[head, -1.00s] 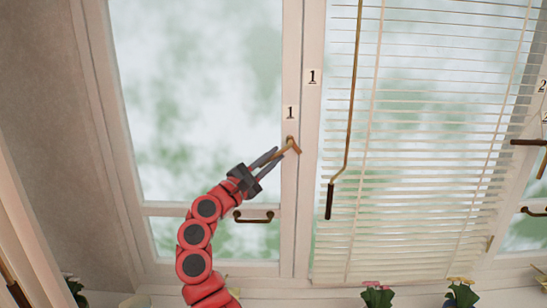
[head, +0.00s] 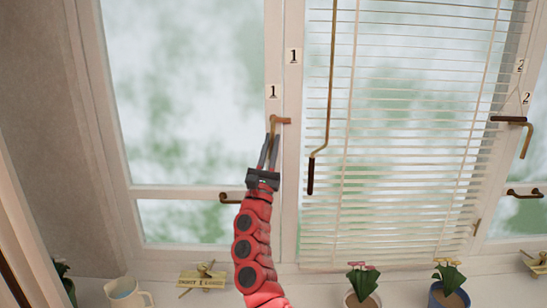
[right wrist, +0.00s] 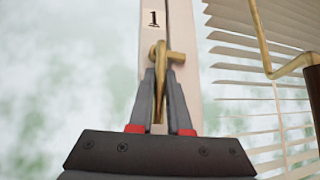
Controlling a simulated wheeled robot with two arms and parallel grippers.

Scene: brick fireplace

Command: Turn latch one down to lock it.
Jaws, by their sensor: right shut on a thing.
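Latch one (head: 283,121) is a small brass latch on the white window frame, just below the "1" labels. Its short arm points right, across toward the neighbouring frame post. Its long handle points down, nearly vertical. My right gripper (head: 270,142) comes from below and is shut on this handle. In the right wrist view the brass handle of the latch (right wrist: 160,62) runs down between the two grey fingers of my gripper (right wrist: 161,92). The fingers hide part of the handle's sides. My left gripper is not in view.
A blind (head: 410,130) with a hanging crank rod (head: 330,80) is right of the latch. Another latch (head: 526,142) is at the far right, by the "2" labels.

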